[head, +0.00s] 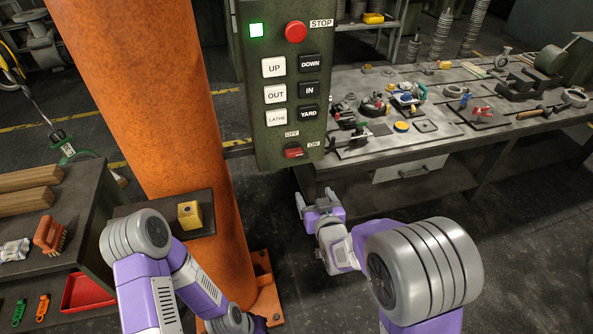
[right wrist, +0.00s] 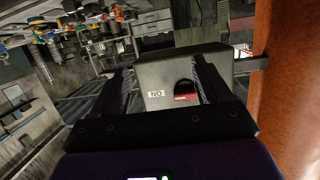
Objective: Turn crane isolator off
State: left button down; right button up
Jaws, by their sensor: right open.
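The crane isolator is a small red rotary switch (head: 294,152) at the bottom of the grey-green control box (head: 258,140), with OFF printed above it and ON to its right. Its handle lies roughly level, toward the ON label. My right gripper (head: 318,200) is below the box and apart from it, open and empty. In the right wrist view the red switch (right wrist: 186,97) shows between the two open fingers, some way ahead of them, with the ON label upside down beside it.
Above the isolator are several push buttons, a red STOP button (head: 296,32) and a lit green lamp (head: 256,30). An orange column (head: 165,100) stands left of the box. A workbench (head: 440,148) with parts is at right. A yellow block (head: 189,215) sits on a small shelf.

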aim_at(295, 155)
notch_tip(295, 155, up, 8)
jog(key=a+t+y+b, duration=0.1)
jog(key=a+t, duration=0.2)
jog(key=shift+n, duration=0.3)
jog(key=x, duration=0.5)
jog(key=b+x, duration=0.1)
jog(key=x, duration=0.1)
jog(key=shift+w+f, duration=0.3)
pick_arm(q)
notch_tip(295, 155, down, 3)
jog(key=shift+f, duration=0.1)
pick_arm(e)
jog(key=c, duration=1)
jog(key=shift+c, duration=0.2)
